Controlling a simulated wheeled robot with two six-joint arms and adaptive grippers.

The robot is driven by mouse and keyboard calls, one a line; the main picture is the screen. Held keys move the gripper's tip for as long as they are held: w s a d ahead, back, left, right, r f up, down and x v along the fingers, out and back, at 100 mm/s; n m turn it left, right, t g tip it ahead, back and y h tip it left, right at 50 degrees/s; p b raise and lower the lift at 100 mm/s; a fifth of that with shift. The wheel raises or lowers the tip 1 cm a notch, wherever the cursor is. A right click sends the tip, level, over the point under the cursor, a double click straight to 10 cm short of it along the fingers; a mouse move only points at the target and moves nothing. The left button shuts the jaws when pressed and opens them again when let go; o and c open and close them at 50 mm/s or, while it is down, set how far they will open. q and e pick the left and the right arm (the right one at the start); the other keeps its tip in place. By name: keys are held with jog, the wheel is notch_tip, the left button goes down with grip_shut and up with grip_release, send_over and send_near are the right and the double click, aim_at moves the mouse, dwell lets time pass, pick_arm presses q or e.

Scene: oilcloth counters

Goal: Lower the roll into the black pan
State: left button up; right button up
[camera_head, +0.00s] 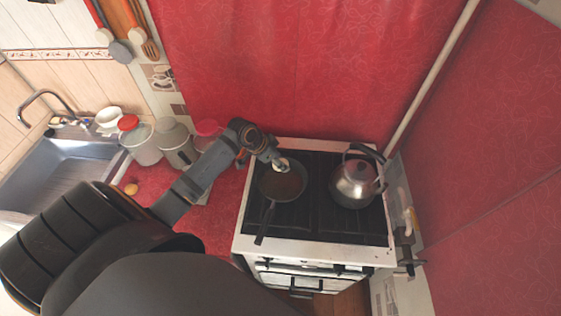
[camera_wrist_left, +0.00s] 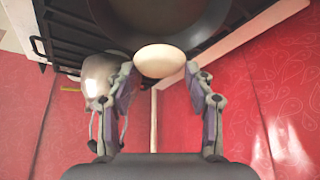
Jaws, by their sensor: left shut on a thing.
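The black pan (camera_head: 287,186) sits on the stove's left side, its handle toward the front. In the left wrist view the pan (camera_wrist_left: 229,29) fills the top middle. My left gripper (camera_head: 279,161) reaches in from the left over the pan's back part. It is shut on the roll (camera_head: 283,166), which is pale and rounded. In the left wrist view the roll (camera_wrist_left: 160,61) sits between the fingertips of the gripper (camera_wrist_left: 161,72), overlapping the pan's rim. The gap between roll and pan bottom is hard to tell. My right gripper is not in view.
A steel kettle (camera_head: 354,184) stands on the stove right of the pan; it also shows in the left wrist view (camera_wrist_left: 97,75). Several jars stand on the red counter at left, near an egg-like item (camera_head: 131,189). A sink (camera_head: 60,178) lies further left.

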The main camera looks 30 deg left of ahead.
pick_arm(q)
jog(key=shift+a, duration=0.15)
jog(key=shift+w+d, duration=0.35)
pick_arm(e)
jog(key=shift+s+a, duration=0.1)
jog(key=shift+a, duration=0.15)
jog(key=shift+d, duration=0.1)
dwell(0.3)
pick_arm(q)
jog(key=b, duration=0.4)
send_over(285, 181)
jog(key=s, duration=0.2)
jog(key=shift+w+a+f, duration=0.1)
jog(key=shift+a+f, duration=0.1)
jog(key=shift+f, duration=1.65)
jog(key=shift+w+a+f, duration=0.1)
jog(key=shift+a+f, duration=0.1)
jog(key=shift+f, duration=1.6)
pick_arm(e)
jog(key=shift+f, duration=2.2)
pick_arm(q)
jog(key=shift+f+b, duration=1.85)
jog(key=shift+f, duration=0.65)
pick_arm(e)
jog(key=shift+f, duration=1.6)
